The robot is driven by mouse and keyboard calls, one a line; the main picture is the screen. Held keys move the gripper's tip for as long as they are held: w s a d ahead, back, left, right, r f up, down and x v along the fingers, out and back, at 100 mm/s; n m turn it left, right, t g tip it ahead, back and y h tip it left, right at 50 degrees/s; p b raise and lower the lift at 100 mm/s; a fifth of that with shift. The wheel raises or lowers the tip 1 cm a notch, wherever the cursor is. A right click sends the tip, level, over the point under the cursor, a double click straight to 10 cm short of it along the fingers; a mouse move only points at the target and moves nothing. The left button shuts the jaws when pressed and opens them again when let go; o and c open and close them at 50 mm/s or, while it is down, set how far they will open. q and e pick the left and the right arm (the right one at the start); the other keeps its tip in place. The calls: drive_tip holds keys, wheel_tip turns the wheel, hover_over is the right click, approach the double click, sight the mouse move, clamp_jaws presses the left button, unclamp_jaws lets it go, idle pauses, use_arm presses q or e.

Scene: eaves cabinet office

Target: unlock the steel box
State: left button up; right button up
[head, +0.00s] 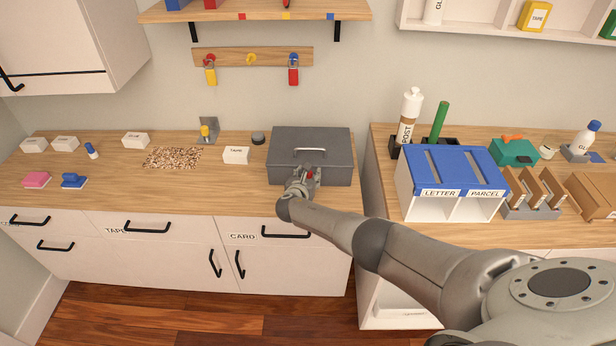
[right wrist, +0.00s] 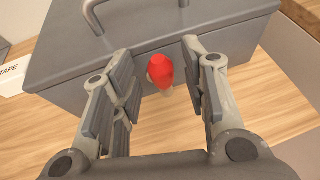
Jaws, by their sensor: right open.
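The steel box (head: 324,143) is a grey box with a lid handle, standing shut at the right end of the left wooden counter. My right gripper (head: 303,179) is at its front face. In the right wrist view, the gripper (right wrist: 158,68) is open, its fingers on either side of a red rounded piece (right wrist: 160,71), with a gap on both sides. This piece looks like a key's head against the box (right wrist: 150,30) front; whether it sits in a lock, I cannot tell. My left gripper is not in view.
A white TAPE block (head: 236,155) and dark round piece (head: 258,138) stand left of the box. A blue-topped sorter (head: 452,168) is on the right counter, past a gap.

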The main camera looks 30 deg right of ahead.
drive_tip(key=shift+s, duration=0.15)
drive_tip(key=v, duration=1.1)
drive_tip(key=shift+s+a+r, duration=0.2)
drive_tip(key=shift+a, duration=0.1)
idle(0.5)
drive_tip(key=s+a+f+m+g+y+b, duration=0.15)
drive_tip(key=s+f+m, duration=0.25)
drive_tip(key=s+f, duration=0.5)
drive_tip(key=s+f+m+g+y+b, duration=0.1)
drive_tip(key=s+f+m+g+y, duration=0.35)
drive_tip(key=f, duration=0.85)
drive_tip(key=s+a+f+m+b, duration=0.1)
drive_tip(key=s+f+m, duration=0.1)
drive_tip(key=s+f, duration=0.85)
drive_tip(key=s+a+f+m+g+y+b, duration=0.1)
drive_tip(key=s+f+m, duration=0.4)
drive_tip(key=s, duration=0.5)
drive_tip(key=s+a+f+m+g+y, duration=0.1)
drive_tip(key=s+f+m, duration=0.3)
drive_tip(key=s, duration=0.6)
drive_tip(key=s+a+f+m+g+y+b, duration=0.1)
drive_tip(key=s+a+f+m, duration=0.2)
drive_tip(key=s, duration=0.8)
wheel_tip(320, 180, down, 4)
drive_tip(key=m, duration=0.2)
drive_tip(key=shift+m+b, duration=0.3)
drive_tip(key=shift+m, duration=0.05)
